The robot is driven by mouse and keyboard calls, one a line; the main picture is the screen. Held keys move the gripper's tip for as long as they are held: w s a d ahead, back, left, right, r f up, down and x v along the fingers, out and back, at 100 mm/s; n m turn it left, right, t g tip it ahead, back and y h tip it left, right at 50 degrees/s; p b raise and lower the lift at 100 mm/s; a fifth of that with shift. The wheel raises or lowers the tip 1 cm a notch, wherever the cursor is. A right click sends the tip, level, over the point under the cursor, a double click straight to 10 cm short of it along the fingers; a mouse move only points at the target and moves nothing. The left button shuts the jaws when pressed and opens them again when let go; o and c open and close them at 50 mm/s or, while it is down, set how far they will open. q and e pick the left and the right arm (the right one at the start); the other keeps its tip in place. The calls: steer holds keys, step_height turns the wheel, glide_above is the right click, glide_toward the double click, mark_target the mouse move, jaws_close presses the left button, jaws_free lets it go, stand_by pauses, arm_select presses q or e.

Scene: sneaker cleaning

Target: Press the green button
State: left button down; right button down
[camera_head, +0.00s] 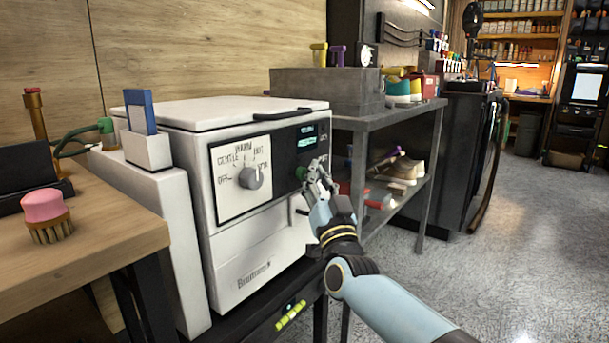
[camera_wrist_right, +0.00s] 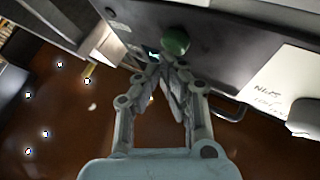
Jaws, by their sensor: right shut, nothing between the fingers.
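The green button (camera_wrist_right: 174,41) is a round green knob on the dark panel of a white machine (camera_head: 262,262). In the head view the green button (camera_head: 301,173) shows as a small dark green spot beside my fingertips. My right gripper (camera_head: 315,174) is shut and empty in front of the panel's right side. In the wrist view the right gripper (camera_wrist_right: 161,68) has its fingertips just below the button in the picture. I cannot tell whether they touch it. My left gripper is not in view.
A dial (camera_head: 251,177) sits left of the button, and a small display (camera_head: 307,136) is above it. A grey shelf (camera_head: 437,140) with shoes stands to the right. A wooden bench (camera_head: 110,222) with a pink brush (camera_head: 45,211) is at the left. Open floor lies at the right.

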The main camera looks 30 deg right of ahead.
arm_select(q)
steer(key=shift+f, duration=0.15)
arm_select(e)
steer(key=shift+w+a, duration=0.15)
steer(key=shift+w, duration=0.3)
steer(key=shift+s, duration=0.1)
stand_by(0.5)
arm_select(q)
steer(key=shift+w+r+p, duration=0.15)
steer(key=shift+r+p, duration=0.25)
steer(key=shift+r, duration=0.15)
arm_select(e)
steer(key=shift+s+d, duration=0.35)
steer(key=shift+s, duration=0.45)
